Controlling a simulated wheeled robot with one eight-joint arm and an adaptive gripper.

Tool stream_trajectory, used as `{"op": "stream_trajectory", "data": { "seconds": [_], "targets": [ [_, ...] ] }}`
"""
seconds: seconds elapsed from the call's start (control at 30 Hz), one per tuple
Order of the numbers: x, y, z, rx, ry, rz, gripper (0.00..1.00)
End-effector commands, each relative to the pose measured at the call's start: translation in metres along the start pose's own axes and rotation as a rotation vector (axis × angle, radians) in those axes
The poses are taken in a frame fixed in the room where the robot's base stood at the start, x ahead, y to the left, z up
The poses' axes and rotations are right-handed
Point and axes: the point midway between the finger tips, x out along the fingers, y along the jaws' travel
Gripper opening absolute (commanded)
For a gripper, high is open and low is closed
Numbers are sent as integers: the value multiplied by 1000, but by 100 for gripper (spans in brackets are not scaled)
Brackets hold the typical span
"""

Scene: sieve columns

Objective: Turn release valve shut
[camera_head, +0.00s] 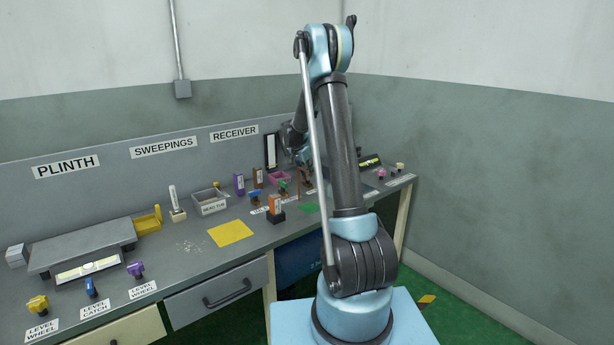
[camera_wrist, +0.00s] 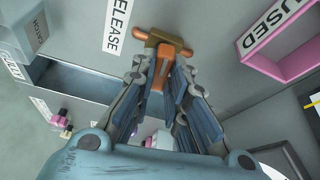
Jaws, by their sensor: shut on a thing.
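The release valve (camera_wrist: 162,50) shows in the wrist view as an orange-brown T-shaped handle with a crossbar and a stem. It stands out from a grey panel beside the RELEASE label (camera_wrist: 115,24). My gripper (camera_wrist: 163,72) is shut on the stem, with one dark finger on each side of it and the crossbar beyond the fingertips. In the head view my arm reaches over the far part of the bench, and I cannot make out the valve clearly there.
A pink-framed tray labelled USED (camera_wrist: 270,45) and a grey bin (camera_wrist: 75,80) flank the valve. On the bench (camera_head: 195,265) are a yellow mat (camera_head: 231,233), a grey plinth (camera_head: 85,243), a labelled box (camera_head: 209,202) and several coloured valves. The bench around the yellow mat is fairly open.

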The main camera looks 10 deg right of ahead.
Motion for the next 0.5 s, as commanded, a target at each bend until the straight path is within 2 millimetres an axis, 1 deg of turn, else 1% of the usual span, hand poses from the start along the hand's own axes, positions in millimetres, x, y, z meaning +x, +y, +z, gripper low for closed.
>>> {"op": "stream_trajectory", "data": {
  "seconds": [0.03, 0.2, 0.5],
  "targets": [
    [0, -3, 0, 24, 1, 8, 0],
    [-1, -3, 0, 104, 0, 40, 0],
    [0, -4, 0, 167, 0, 65, 0]
  ]
}}
